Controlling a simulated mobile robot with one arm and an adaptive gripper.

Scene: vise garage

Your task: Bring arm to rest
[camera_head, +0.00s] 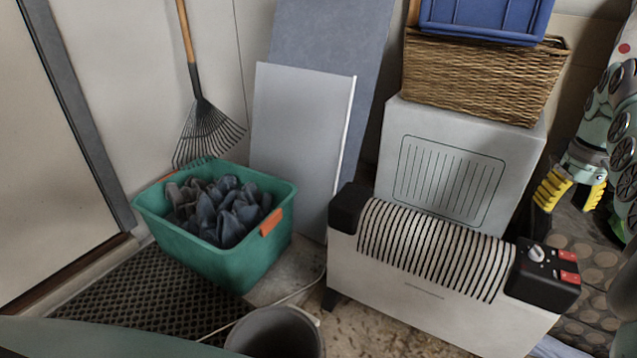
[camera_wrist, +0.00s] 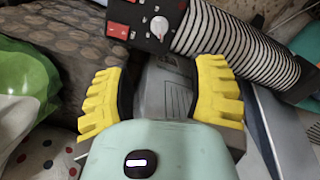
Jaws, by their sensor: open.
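My gripper (camera_head: 572,190) hangs at the right edge of the head view, with its yellow ridged fingers pointing down and spread apart. Nothing shows between them. In the wrist view, the gripper (camera_wrist: 160,92) has one yellow finger at left and one at right, open and empty. It is to the right of the heater (camera_head: 435,250), whose black control end with red switches and a white knob also shows in the wrist view (camera_wrist: 146,22). My arm is partly cut off by the head view's right edge.
A white box (camera_head: 450,170) bears a wicker basket (camera_head: 485,75) and a blue crate (camera_head: 485,18). A green bin (camera_head: 215,262) holds dark gloves or cloths. A rake (camera_head: 207,132) and grey panels (camera_head: 300,130) lean at the wall. A bucket (camera_head: 275,335) stands in front.

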